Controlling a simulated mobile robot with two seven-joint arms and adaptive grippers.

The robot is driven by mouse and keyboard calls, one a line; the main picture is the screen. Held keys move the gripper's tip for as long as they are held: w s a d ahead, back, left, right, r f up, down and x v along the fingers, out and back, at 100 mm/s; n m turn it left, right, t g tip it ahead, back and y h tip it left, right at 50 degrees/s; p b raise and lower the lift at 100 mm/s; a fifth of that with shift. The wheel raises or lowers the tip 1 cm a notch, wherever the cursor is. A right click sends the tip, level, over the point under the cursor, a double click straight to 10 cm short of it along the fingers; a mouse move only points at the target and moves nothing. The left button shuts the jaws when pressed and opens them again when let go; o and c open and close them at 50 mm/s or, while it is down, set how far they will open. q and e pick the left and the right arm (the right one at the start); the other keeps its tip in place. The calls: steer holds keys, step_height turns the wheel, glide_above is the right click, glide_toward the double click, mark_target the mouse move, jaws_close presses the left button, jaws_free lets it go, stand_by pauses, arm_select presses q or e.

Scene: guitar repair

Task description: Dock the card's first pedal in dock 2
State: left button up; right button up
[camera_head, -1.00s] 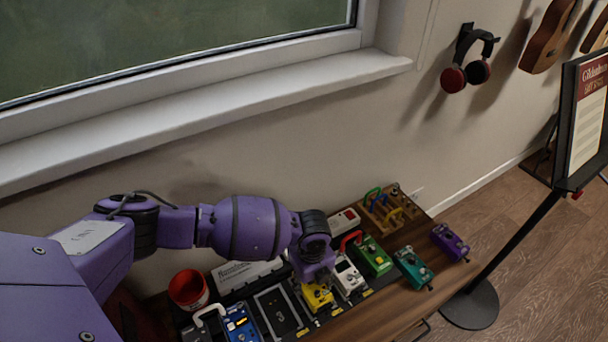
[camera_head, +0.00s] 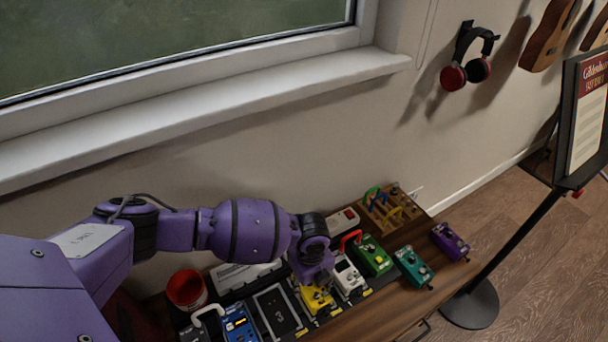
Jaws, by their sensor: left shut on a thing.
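My left gripper (camera_head: 316,279) points down and is shut on the yellow pedal (camera_head: 318,301), covering its back end. The yellow pedal sits low on the black pedalboard, between an empty dock marked 3 (camera_head: 276,311) and the white pedal (camera_head: 347,275). The number of the dock under the yellow pedal is hidden, and I cannot tell if it is fully seated. A blue pedal (camera_head: 239,325) is on the other side of dock 3. No pedal list is readable in this view. My right gripper is not in view.
A rack with coloured cables (camera_head: 393,208) is at the back. The bench front is clear.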

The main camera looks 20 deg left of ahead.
arm_select(q)
steer(key=shift+w+r, duration=0.15)
steer(key=o, duration=1.5)
steer(key=shift+o, duration=0.3)
steer(key=o, duration=0.4)
steer(key=shift+r+p, duration=2.6)
steer(key=shift+r, duration=1.4)
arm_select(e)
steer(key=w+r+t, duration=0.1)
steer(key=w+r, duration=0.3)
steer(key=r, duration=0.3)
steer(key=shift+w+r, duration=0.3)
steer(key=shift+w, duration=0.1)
arm_select(q)
steer(key=shift+f, duration=0.1)
